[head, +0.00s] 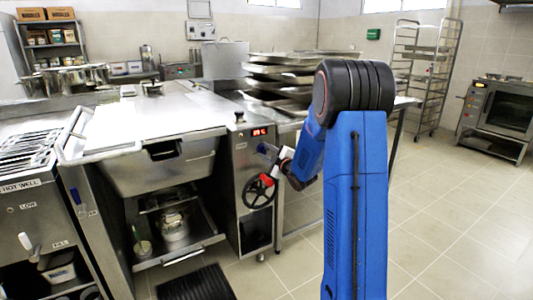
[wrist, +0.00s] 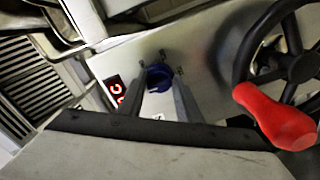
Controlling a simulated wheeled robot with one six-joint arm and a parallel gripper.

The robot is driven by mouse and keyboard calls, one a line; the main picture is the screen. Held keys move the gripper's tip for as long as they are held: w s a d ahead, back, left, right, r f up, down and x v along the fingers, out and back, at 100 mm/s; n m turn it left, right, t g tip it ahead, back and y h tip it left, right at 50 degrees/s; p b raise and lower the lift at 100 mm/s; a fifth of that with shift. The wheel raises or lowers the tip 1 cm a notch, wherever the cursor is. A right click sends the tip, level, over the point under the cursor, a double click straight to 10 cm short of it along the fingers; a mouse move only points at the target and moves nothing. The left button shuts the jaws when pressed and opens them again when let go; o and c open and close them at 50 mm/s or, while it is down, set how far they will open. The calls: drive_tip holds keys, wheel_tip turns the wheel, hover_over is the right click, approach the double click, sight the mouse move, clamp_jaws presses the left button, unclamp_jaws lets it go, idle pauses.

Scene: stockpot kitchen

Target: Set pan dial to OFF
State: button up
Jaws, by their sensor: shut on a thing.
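The pan dial (wrist: 158,76) is a round blue knob on the steel control panel, with small dark marks around it that are too small to read. In the wrist view my gripper (wrist: 160,88) has one finger on each side of the dial and is shut on it. In the head view my gripper (head: 270,153) reaches the front of the panel (head: 240,160), just below the red lit display (head: 260,132); the dial is mostly hidden there. The display also shows beside the dial in the wrist view (wrist: 115,90). Which setting the dial points to cannot be told.
A black handwheel (head: 247,194) with a red handle (head: 267,180) sits right below my gripper, and the red handle (wrist: 275,118) shows close by in the wrist view. The steel pan (head: 155,178) is left of the panel. Stacked trays (head: 280,70) stand behind. Floor at right is clear.

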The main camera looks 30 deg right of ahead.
drive_tip(key=o, duration=1)
drive_tip(key=shift+o, duration=0.2)
drive_tip(key=s, duration=1.7)
drive_tip(key=shift+s+d, duration=0.25)
drive_tip(key=s+a+m+g, duration=0.4)
drive_tip(key=s+a, duration=0.3)
drive_tip(key=s, duration=0.4)
drive_tip(key=s+a+m+g, duration=0.4)
drive_tip(key=s+a, duration=0.4)
drive_tip(key=s, duration=0.4)
drive_tip(key=s+a+m+g, duration=0.4)
drive_tip(key=s+a, duration=0.4)
drive_tip(key=s, duration=0.4)
drive_tip(key=shift+s+f+m+g+h, duration=0.2)
drive_tip(key=shift+f+m+g+h, duration=0.1)
drive_tip(key=shift+f+g, duration=0.25)
drive_tip(key=shift+r, duration=0.1)
